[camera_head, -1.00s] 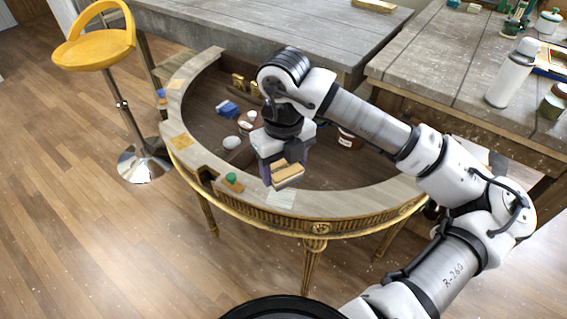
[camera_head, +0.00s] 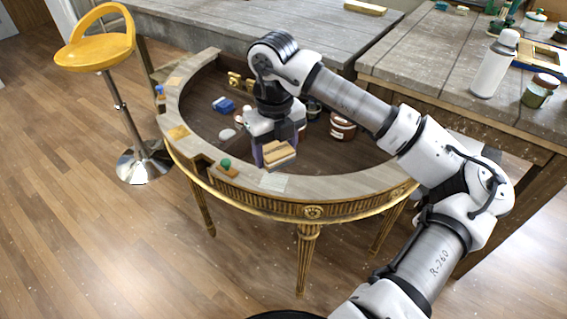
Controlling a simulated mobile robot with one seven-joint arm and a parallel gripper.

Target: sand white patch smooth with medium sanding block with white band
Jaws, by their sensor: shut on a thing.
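My gripper (camera_head: 270,152) is shut on a tan sanding block (camera_head: 280,155) with a pale band along its side. It holds the block over the inner edge of the front rim of the gilt console (camera_head: 335,205). The white patch (camera_head: 273,182) is a pale area on the rim's top, just below and in front of the block. I cannot tell whether the block touches the rim. The gripper's fingers are partly hidden behind the block.
A small block with a green knob (camera_head: 227,165) sits on the rim left of the patch, beside a notch. Blue pieces (camera_head: 223,104) and jars (camera_head: 342,127) stand inside the console's recess. A yellow stool (camera_head: 95,52) is at left. Grey workbenches border the back and right.

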